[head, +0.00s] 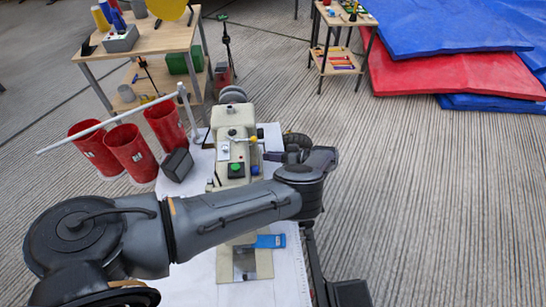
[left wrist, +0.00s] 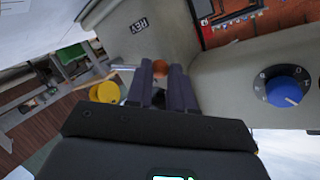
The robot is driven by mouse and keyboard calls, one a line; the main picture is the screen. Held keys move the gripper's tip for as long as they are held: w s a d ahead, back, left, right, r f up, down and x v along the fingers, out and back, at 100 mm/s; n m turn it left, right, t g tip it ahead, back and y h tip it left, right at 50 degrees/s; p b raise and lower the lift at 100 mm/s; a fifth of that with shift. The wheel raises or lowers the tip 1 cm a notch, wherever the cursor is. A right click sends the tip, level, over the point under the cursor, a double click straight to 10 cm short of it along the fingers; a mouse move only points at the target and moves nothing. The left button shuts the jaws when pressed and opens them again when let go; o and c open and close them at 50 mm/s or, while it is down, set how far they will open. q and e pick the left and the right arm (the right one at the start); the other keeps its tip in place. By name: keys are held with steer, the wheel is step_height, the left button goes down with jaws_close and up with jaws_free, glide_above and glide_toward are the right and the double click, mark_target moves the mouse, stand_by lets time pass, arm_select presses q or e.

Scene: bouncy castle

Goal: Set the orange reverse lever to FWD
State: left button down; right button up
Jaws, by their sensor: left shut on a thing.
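The beige sewing machine (head: 236,125) stands on a white-topped table in the head view. In the left wrist view, the orange ball end of the reverse lever (left wrist: 160,67) sits between the fingertips of my left gripper (left wrist: 161,82). The gripper is shut on it, beside the machine's beige body. A small label (left wrist: 139,26), seemingly reading REV, is just above it. No FWD label can be made out. In the head view, my left gripper (head: 271,156) reaches the machine's right side, and the orange knob is not clearly visible. My right gripper is not in view.
A blue dial (left wrist: 285,87) is right of the fingers, and a yellow knob (left wrist: 105,92) is close on their left. A wooden table (head: 150,38) stands behind.

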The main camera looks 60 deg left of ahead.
arm_select(q)
steer(key=shift+s+a, duration=0.1)
steer(key=c, duration=1.2)
jaws_free()
steer(key=shift+o, duration=1.1)
steer(key=shift+s+a, duration=0.1)
steer(key=shift+a, duration=0.05)
steer(key=b+v, duration=0.2)
steer(key=v, duration=0.9)
